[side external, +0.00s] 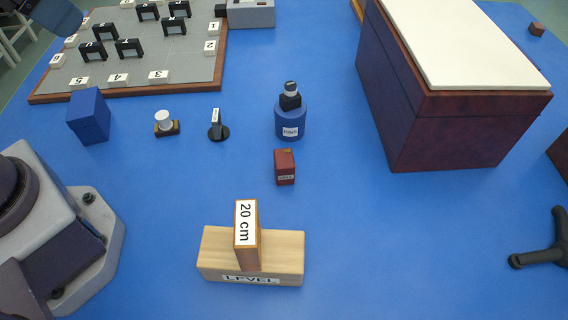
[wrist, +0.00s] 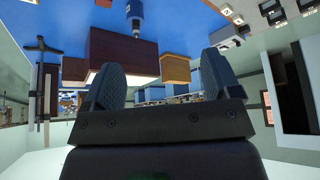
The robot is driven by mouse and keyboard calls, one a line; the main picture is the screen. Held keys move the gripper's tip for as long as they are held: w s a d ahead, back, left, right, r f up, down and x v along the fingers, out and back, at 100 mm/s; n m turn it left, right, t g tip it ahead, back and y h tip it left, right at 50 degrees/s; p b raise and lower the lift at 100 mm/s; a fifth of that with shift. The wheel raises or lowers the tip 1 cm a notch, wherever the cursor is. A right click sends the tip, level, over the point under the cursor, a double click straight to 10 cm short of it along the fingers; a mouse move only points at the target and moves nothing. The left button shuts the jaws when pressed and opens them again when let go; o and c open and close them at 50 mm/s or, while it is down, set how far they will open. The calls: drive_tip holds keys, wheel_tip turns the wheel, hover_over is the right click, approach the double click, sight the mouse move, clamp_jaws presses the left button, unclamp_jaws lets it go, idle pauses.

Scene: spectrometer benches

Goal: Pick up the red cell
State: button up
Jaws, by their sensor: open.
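The red cell (side external: 285,166) is a small dark-red upright block with a white label on its front. It stands on the blue table in the middle of the side external view, in front of the blue cylinder labelled PINS (side external: 290,121). I cannot make out the cell in the wrist view. My gripper (wrist: 160,80) shows in the wrist view with its two dark fingers wide apart and nothing between them. I cannot pick out its fingers in the side external view, so its distance from the cell is unclear.
A wooden LEVEL block (side external: 210,255) bearing a 20 cm block (side external: 246,222) stands in front of the cell. A large dark-red box (side external: 430,125) stands right. A blue cube (side external: 89,115) and small mounts stand left, before a grey board (side external: 190,70).

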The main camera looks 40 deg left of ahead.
drive_tip(key=m+g, duration=0.6)
drive_tip(key=m, duration=0.2)
hover_over(285, 157)
drive_tip(key=f, duration=2.1)
drive_tip(key=shift+s+a+f, duration=0.1)
drive_tip(key=shift+s+f, duration=0.1)
drive_tip(key=shift+f, duration=0.2)
drive_tip(key=shift+w, duration=0.3)
wheel_tip(285, 157, down, 12)
drive_tip(key=shift+s+f, duration=0.15)
drive_tip(key=shift+f, duration=0.1)
drive_tip(key=c, duration=1.1)
drive_tip(key=shift+r, duration=0.1)
